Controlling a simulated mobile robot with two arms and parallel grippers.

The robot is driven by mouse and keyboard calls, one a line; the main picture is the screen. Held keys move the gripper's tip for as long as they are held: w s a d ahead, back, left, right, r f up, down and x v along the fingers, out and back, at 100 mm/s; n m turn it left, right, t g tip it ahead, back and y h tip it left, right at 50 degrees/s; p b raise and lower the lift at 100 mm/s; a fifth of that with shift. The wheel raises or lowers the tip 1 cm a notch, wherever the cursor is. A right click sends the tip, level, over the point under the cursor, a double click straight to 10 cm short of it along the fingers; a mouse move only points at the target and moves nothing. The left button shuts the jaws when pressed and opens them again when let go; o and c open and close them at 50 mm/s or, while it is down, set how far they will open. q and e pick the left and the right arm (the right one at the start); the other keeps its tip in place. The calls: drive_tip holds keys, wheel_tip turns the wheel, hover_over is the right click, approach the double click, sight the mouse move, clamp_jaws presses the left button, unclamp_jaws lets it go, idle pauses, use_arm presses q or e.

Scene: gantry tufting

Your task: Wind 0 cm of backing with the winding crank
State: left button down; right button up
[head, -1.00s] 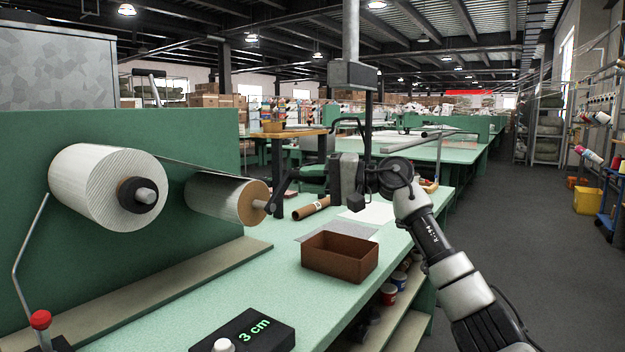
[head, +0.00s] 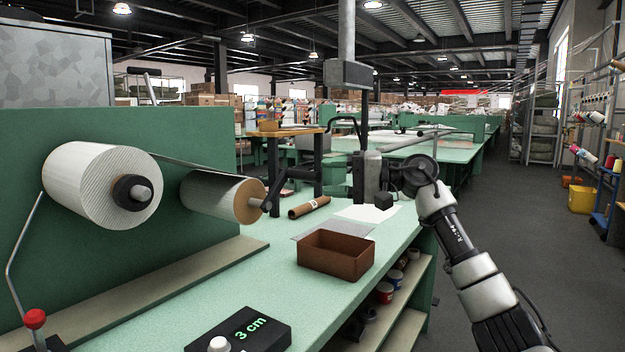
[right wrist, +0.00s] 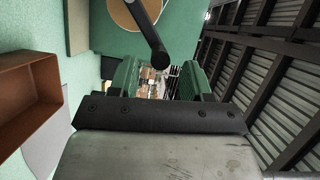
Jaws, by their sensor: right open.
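The winding crank (head: 272,188) is a dark arm at the end of the right-hand roll (head: 222,196). A sheet of backing runs to that roll from the large white roll (head: 92,184). The black box with a white knob (head: 236,336) reads 3 cm. My right gripper (head: 372,180) is right of the crank in the head view, apart from it. In the right wrist view its green fingers (right wrist: 160,76) are open and empty. A dark bar with a rounded end, apparently the crank's, shows just beyond the gap between them. My left gripper is not in view.
A brown open box (head: 335,262) stands on the green bench (head: 210,296), below my right gripper. A cardboard tube (head: 309,207) and flat sheets lie behind it. A red-knobbed lever (head: 34,319) is at front left. Shelves with spools are below the bench's right side.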

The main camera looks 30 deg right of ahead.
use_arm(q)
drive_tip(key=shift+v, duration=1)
use_arm(e)
drive_tip(key=shift+v, duration=2.75)
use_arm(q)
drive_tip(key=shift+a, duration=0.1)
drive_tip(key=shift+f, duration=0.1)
